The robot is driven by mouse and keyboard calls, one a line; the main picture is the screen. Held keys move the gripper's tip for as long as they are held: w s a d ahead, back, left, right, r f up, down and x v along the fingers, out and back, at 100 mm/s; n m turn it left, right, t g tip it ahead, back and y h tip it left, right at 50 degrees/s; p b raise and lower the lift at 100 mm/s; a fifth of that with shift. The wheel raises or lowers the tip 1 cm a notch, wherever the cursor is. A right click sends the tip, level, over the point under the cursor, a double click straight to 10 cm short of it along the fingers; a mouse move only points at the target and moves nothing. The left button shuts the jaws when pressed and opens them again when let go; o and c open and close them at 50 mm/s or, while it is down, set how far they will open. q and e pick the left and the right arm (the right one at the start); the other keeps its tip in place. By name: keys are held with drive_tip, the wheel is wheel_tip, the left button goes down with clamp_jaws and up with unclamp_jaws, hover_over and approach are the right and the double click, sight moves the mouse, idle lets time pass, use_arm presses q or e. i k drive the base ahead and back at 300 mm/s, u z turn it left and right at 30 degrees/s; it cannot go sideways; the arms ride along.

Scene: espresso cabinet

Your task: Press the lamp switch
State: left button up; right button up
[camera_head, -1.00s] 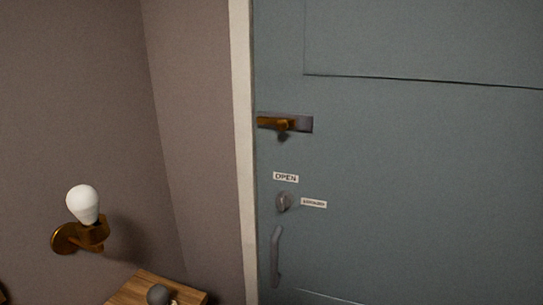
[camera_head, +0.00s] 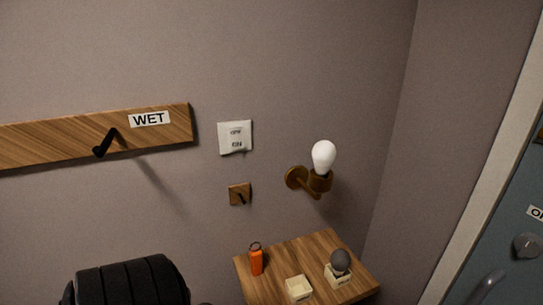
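The lamp switch looks to be a white square wall plate (camera_head: 226,130) with a rocker that carries small dark lettering. The lower word reads like "ON"; the upper one is too small to read surely. The plate is on the wall near the middle of the view. To its right is a wall lamp with a round brass base, a brass arm (camera_head: 317,184) and a white bulb (camera_head: 323,155). I cannot tell from the bulb whether it is lit. Neither of my grippers is in view, and nothing covers the switch plate.
Below the switch is a small wooden square (camera_head: 236,189) with a dark piece.

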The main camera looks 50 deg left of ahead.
sight(235, 135)
drive_tip(key=z, duration=0.1)
drive_tip(key=k, duration=0.7)
drive_tip(key=u, duration=1.55)
